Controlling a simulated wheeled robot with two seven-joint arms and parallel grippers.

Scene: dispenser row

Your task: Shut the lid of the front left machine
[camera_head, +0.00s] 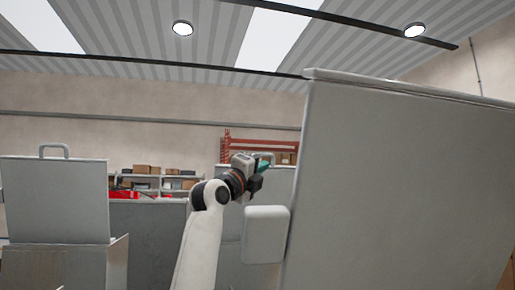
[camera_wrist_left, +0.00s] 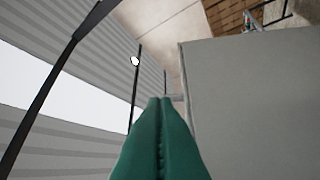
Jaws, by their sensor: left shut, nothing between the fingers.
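A grey machine with its lid (camera_head: 55,200) raised upright, a handle on its top edge, stands at the left in the head view. A large grey panel (camera_head: 400,180), close and slightly tilted, fills the right side. Which one is the front left machine I cannot tell for sure. My left gripper (camera_head: 264,169) is raised mid-picture, left of the large panel, its green fingers shut and empty. In the left wrist view the shut fingers (camera_wrist_left: 161,105) point towards the edge of a grey panel (camera_wrist_left: 250,105) with a small handle there. Contact is unclear. My right gripper is not in view.
Another grey upright panel (camera_head: 150,238) stands mid-left, further back. Shelves with boxes (camera_head: 155,182) and an orange-red rack (camera_head: 250,145) are by the far wall. The space above my left gripper looks free.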

